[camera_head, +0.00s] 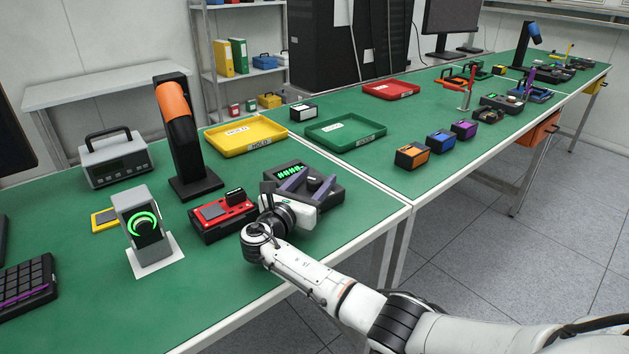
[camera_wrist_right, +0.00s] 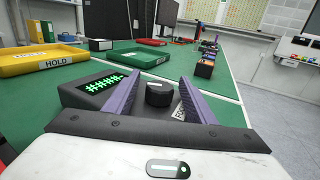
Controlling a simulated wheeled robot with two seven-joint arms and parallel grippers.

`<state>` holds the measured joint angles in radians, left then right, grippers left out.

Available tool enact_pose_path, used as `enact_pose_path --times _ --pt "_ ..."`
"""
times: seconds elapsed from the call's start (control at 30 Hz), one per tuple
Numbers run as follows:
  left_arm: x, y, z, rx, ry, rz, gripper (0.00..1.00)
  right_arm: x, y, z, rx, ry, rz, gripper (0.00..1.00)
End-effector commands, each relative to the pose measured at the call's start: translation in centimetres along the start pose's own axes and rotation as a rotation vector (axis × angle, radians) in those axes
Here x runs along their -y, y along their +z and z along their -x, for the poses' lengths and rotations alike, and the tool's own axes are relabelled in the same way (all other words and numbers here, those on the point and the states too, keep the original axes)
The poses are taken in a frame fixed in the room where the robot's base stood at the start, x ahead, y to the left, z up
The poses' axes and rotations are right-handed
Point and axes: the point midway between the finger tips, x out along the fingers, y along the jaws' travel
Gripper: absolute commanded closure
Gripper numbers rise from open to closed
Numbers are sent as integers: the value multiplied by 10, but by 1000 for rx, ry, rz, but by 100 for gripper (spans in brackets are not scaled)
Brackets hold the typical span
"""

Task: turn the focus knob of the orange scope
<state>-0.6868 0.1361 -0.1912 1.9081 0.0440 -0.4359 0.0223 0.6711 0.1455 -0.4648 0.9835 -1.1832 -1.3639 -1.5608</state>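An orange-and-black scope (camera_head: 173,105) stands upright on a black base at the left of the near bench; I cannot make out a focus knob on it. My right gripper (camera_head: 318,177) is away from it, to the right, over a dark grey device (camera_head: 286,170) with green marks on its display. Its two purple fingers are apart, one on each side of that device's black knob (camera_wrist_right: 159,92), with visible gaps in the right wrist view (camera_wrist_right: 158,82). I cannot tell whether the fingertips reach down beside the knob. My left gripper is not in view.
A red device (camera_head: 222,217) and a knob panel with a green ring (camera_head: 145,222) stand in front of the scope. A yellow tray (camera_head: 246,136) and a green tray (camera_head: 345,132) lie behind. A grey case (camera_head: 114,159) stands at left.

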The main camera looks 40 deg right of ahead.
Motion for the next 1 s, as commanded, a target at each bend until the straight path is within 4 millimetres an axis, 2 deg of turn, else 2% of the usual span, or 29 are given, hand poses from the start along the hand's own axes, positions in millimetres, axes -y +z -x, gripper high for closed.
enact_pose_path --times 0.23,0.33,0.7,0.83,1.0 --pt "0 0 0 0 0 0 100 0 0 1 0 0 0 50" --pt "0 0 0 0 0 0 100 0 -1 9 -1 2 0 50" --pt "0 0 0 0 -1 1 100 0 -1 78 -3 3 -1 50" --pt "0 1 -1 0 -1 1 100 0 -1 94 -1 2 0 50" --pt "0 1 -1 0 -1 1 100 0 0 103 -1 0 0 50"
